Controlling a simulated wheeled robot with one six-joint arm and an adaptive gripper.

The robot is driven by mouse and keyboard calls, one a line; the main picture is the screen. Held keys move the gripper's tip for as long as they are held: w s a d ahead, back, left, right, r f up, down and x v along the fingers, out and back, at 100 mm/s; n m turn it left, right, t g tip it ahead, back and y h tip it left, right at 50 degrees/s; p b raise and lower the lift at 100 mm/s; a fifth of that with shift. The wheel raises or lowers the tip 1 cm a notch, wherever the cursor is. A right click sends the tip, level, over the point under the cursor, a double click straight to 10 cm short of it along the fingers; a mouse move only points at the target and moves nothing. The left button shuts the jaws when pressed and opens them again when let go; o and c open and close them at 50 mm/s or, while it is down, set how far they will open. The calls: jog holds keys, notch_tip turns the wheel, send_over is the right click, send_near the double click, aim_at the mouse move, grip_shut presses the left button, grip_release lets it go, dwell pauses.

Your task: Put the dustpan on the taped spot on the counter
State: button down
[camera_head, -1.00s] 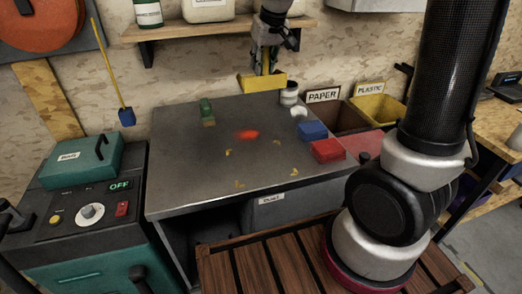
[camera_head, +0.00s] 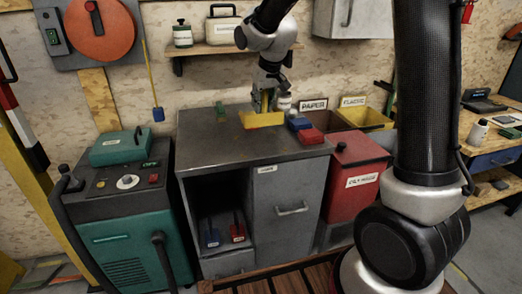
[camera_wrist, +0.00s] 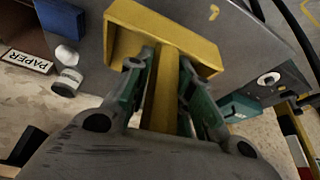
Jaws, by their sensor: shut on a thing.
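The yellow dustpan (camera_head: 262,120) is at the back of the dark grey counter (camera_head: 215,150), its handle pointing up. My gripper (camera_head: 266,100) is shut on the handle from above. In the wrist view the dustpan's pan (camera_wrist: 135,25) is ahead of the fingertips, with the handle between the green-padded fingers (camera_wrist: 165,85). I cannot tell whether the pan touches the counter or hangs just above it. The taped spot is not clear in the head view.
A blue box (camera_head: 299,124), a red box (camera_head: 311,136) and a white can (camera_head: 285,103) are at the right. A wall shelf (camera_head: 215,49) is behind. The counter's front left is clear.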

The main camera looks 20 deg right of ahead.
notch_tip(320, 180, down, 10)
jog(key=shift+w+r, duration=0.1)
jog(key=shift+r, duration=0.1)
jog(key=shift+f, duration=0.15)
jog(key=c, duration=1.3)
grip_release()
jog(key=shift+o, duration=0.2)
